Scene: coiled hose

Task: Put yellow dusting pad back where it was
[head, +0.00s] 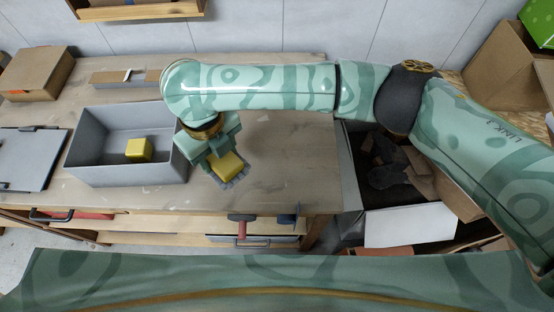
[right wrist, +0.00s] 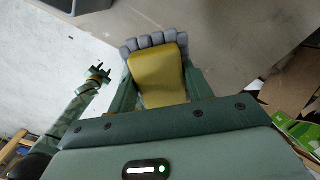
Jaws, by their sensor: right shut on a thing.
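My right gripper (head: 226,172) is shut on the yellow dusting pad (head: 229,163), a yellow block with a grey lobed edge. It holds the pad above the workbench, just right of the grey bin. In the right wrist view the pad (right wrist: 158,76) sits between the fingers, with the grey lobes at its far end. A second yellow block (head: 139,149) lies inside the grey bin (head: 95,173). My left gripper (right wrist: 93,74) shows small at the left of the right wrist view; its jaw opening is too small to judge. It is outside the head view.
The workbench (head: 290,165) is clear right of the bin. A cardboard box (head: 38,73) and a shallow tray (head: 118,78) stand behind the bin. A grey clipboard-like board (head: 28,158) lies left. An open dark container (head: 352,185) with dark items stands right of the bench.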

